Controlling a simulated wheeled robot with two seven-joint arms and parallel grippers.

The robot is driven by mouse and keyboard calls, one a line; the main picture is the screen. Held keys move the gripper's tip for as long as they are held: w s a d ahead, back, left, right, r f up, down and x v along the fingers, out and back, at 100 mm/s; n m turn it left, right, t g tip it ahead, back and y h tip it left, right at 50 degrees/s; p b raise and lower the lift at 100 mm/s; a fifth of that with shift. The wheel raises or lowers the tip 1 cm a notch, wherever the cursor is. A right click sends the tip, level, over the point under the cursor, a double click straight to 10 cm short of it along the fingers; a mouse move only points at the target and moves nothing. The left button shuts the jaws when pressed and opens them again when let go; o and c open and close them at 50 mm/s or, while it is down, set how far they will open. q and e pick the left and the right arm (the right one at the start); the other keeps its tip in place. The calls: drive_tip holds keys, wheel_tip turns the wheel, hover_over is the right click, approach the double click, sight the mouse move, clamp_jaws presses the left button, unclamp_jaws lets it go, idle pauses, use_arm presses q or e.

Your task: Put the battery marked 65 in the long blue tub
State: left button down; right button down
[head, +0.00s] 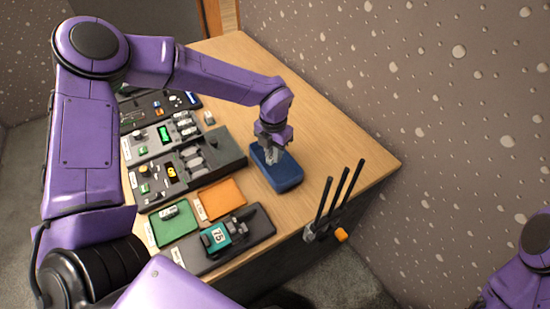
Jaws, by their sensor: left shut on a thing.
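The long blue tub (287,179) stands on the wooden table, right of the dark panels. My left gripper (271,158) points down over the far part of the tub, its fingertips at or just inside the opening. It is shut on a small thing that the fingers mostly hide. I cannot read a mark on it or tell whether it touches the tub floor. No battery marked 65 can be read anywhere in view.
An orange tray (222,198) and a green tray (175,226) lie left of the tub. A teal block marked 75 (217,237) sits on a dark board. Black upright rods (341,192) rise at the near table edge. Bare tabletop lies right of the tub.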

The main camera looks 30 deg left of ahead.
use_arm(q)
drive_tip(key=f, duration=0.3)
drive_tip(key=shift+w+d+f, duration=0.1)
drive_tip(key=shift+w+f, duration=0.15)
drive_tip(key=shift+f, duration=0.15)
drive_tip(key=shift+s+f, duration=0.1)
drive_tip(key=c, duration=1)
unclamp_jaws()
wheel_tip(320, 180, up, 12)
drive_tip(key=shift+r, duration=0.2)
